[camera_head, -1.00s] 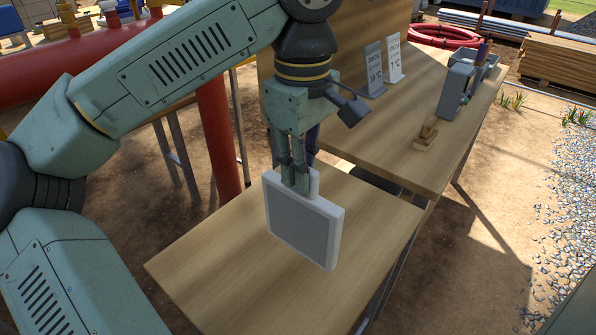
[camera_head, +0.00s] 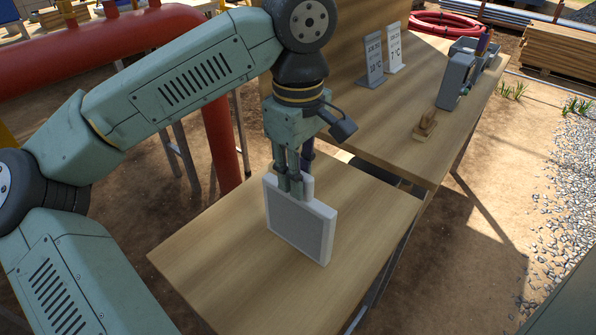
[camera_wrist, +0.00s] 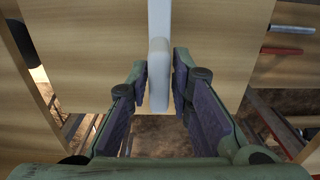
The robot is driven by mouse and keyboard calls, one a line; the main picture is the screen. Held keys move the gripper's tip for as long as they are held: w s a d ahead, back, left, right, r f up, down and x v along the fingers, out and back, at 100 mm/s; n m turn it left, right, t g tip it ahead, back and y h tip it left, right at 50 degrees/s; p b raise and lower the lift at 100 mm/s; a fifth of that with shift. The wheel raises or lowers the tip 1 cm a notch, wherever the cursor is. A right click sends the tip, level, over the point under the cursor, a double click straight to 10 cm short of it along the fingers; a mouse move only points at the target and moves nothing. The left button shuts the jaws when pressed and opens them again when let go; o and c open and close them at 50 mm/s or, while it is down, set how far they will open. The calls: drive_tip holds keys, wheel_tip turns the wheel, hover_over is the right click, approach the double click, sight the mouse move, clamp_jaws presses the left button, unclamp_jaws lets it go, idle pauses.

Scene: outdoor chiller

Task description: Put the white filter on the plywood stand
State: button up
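The white filter (camera_head: 300,228) is a flat, upright square panel with a grey mesh face and a raised tab on top. In the head view it is over the lower plywood stand (camera_head: 215,265), near its middle. I cannot tell if its lower edge touches the top. My gripper (camera_head: 292,190) points down from above, shut on the tab, with fingers on both sides. In the wrist view the white filter (camera_wrist: 159,75) passes between the two fingertips of my gripper (camera_wrist: 160,85), its thin edge towards the camera. The far face is hidden.
A longer wooden bench (camera_head: 385,150) adjoins behind, with two small signs (camera_head: 384,57), a wooden block (camera_head: 426,126) and a grey holder (camera_head: 457,80). A red pipe (camera_head: 218,130) stands left of the stand. The stand's top around the filter is clear.

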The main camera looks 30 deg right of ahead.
drive_tip(key=shift+o, duration=1.2)
wheel_tip(320, 180, up, 12)
drive_tip(key=shift+r, duration=0.2)
drive_tip(key=shift+s+d, duration=0.1)
